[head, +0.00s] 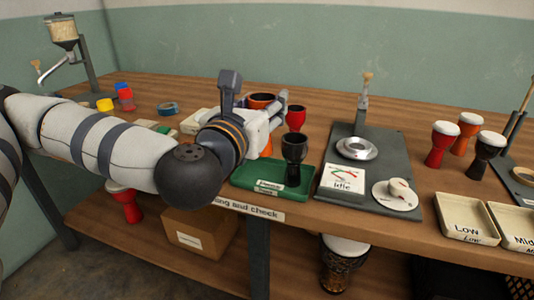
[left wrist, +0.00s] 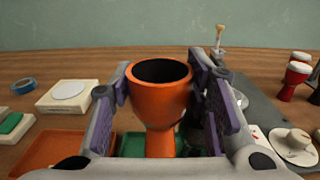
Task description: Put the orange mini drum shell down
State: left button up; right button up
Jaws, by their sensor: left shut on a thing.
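The orange mini drum shell (left wrist: 160,104) is upright between the two fingers of my left gripper (left wrist: 162,112), which is shut on it. Its dark open mouth faces up. In the head view, the shell (head: 262,99) shows only in part behind my left gripper (head: 270,112), above the bench near the green tray. Its foot is hidden, so I cannot tell whether it touches anything. A black shell (head: 293,149) stands on the green tray (head: 242,180). A red shell (head: 296,117) stands behind it. My right gripper is not in view.
An orange tray (left wrist: 45,152) lies left of the held shell in the left wrist view. A grey board (head: 340,150) with a metal ring and a dial is to the right. Several finished drums (head: 440,143) and cream trays (head: 466,220) are farther right.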

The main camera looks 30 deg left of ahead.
pick_arm(q)
jog(key=f, duration=0.1)
jog(key=a+f+b, duration=0.1)
jog(key=w+f, duration=0.1)
jog(key=shift+a+f+b, duration=0.2)
jog(key=shift+f+b, duration=0.15)
jog(key=shift+b, duration=0.05)
notch_tip(320, 180, down, 5)
jog(key=w+a, duration=0.2)
jog(key=shift+a+b, duration=0.3)
jog(key=shift+b, duration=0.05)
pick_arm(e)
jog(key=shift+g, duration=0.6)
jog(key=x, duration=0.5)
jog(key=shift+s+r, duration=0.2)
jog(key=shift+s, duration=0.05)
pick_arm(q)
jog(key=shift+w+f, duration=0.1)
jog(key=shift+f, duration=0.05)
jog(key=shift+f, duration=0.15)
jog(key=o, duration=1.3)
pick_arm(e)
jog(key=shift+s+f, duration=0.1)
